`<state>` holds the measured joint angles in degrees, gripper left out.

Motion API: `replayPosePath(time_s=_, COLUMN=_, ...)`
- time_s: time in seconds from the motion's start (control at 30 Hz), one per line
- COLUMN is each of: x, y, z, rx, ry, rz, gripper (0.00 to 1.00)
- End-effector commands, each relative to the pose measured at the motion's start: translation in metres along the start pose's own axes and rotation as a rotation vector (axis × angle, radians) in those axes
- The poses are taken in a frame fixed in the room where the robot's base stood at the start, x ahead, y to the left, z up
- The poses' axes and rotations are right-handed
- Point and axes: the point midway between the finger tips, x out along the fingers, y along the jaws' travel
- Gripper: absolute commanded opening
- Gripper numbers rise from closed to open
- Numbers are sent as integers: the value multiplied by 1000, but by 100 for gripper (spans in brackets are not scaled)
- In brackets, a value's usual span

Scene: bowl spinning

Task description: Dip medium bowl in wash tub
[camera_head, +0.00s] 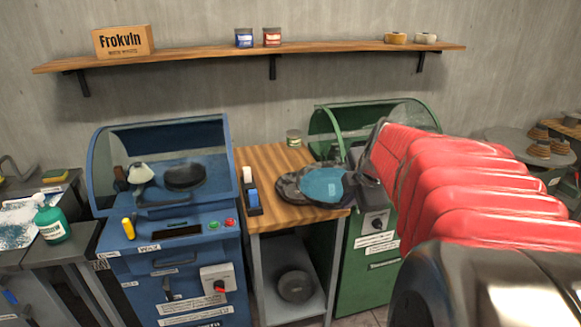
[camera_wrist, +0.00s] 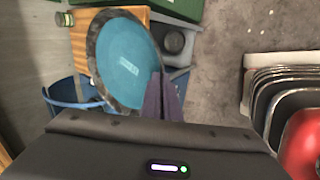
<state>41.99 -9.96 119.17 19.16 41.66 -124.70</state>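A round bowl with a light-blue face and a dark mottled rim (camera_head: 322,183) is held above the wooden table between the blue and green machines. It also shows large in the wrist view (camera_wrist: 125,62). My gripper (camera_wrist: 160,88) is shut on the bowl's rim at its lower right side. In the head view my gripper (camera_head: 360,172) is at the bowl's right edge, partly hidden. A basin with white foam or splashes (camera_head: 18,212), which looks like the wash tub, is at the far left, well away from the bowl and cut by the frame edge.
A blue machine (camera_head: 170,255) with a clear hood stands between basin and table. A green machine (camera_head: 365,260) is at the right. A green bottle (camera_head: 52,224) stands by the basin. A small can (camera_head: 293,138) is on the table. A dark pan (camera_head: 295,286) lies on the lower shelf.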

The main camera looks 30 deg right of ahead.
Motion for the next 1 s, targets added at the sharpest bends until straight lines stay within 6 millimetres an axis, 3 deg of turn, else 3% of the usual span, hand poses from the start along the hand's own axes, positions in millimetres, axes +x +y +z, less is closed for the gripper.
replayPosePath(time_s=0.57, x=-1, y=0, z=9, rx=14, ry=-10, rz=1, gripper=0)
replayPosePath(time_s=0.77, x=9, y=7, z=-9, rx=33, ry=-23, rz=0, gripper=0)
replayPosePath(time_s=1.0, x=27, y=20, z=-44, rx=91, ry=-61, rz=1, gripper=0)
